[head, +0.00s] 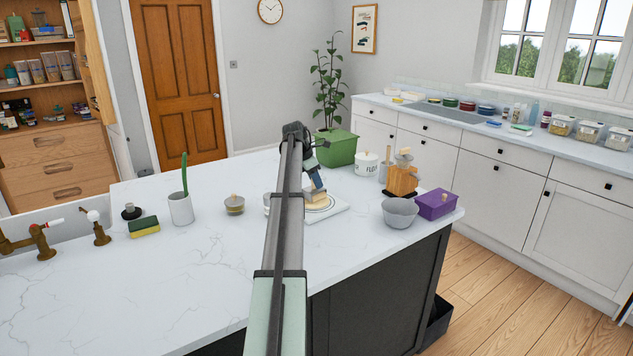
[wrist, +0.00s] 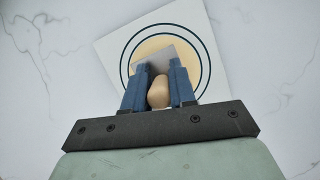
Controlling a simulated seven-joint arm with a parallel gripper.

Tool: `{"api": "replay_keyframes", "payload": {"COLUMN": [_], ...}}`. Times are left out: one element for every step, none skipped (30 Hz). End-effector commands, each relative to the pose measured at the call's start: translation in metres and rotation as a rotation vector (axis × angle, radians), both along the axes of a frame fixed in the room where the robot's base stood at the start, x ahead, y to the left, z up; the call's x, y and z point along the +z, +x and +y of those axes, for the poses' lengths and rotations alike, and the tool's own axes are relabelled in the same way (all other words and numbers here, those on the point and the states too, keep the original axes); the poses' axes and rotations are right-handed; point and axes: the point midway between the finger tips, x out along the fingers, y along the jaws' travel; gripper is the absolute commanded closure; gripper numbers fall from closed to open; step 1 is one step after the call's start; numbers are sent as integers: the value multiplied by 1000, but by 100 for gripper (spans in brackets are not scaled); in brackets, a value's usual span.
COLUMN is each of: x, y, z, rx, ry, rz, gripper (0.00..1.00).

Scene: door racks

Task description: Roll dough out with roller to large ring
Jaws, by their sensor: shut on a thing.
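The dough (wrist: 186,52) is a flat pale-yellow round on a white square board (wrist: 207,35). Two dark rings printed on the board surround it, and the dough appears to lie inside the inner one. My gripper (wrist: 158,72) is over the board with its blue fingers shut on a tan rounded handle, taken as the roller (wrist: 158,93). A grey flat-looking part lies beyond the handle and covers the dough's middle; I cannot tell whether it touches the dough. In the head view my gripper (head: 314,183) is above the board (head: 340,207), partly hidden by my arm.
A grey bowl (head: 400,213), purple box (head: 437,204), wooden block (head: 402,181) and flour pot (head: 367,164) stand right of the board. The front-left counter is clear.

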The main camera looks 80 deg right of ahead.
Motion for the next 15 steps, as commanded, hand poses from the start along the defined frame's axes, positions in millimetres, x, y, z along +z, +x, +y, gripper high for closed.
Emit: {"api": "replay_keyframes", "payload": {"x": [1, 1, 1, 1, 1, 1, 1, 0, 0, 0, 0, 0, 0, -1, -1], "y": [0, 0, 0, 1, 1, 2, 2, 3, 5, 6, 7, 9, 10, 12, 13], "z": [0, 0, 0, -1, -1, -2, -3, -4, -5, -6, -7, -9, -10, -11, -13], "rx": [0, 0, 0, 0, 0, 0, 0, 0, 0, 0, 0, 0, 0, -1, -1], "ry": [-1, -1, -1, -1, -1, -1, -1, -2, -2, -2, -2, -2, -2, -2, -2], "rz": [1, 0, 0, 0, 0, 0, 0, 1, 1, 1, 1, 1, 1, 1, 1], "gripper": [100, 100, 100, 100, 100, 100, 100, 100, 100, 100, 100, 100, 100, 100, 100]}}
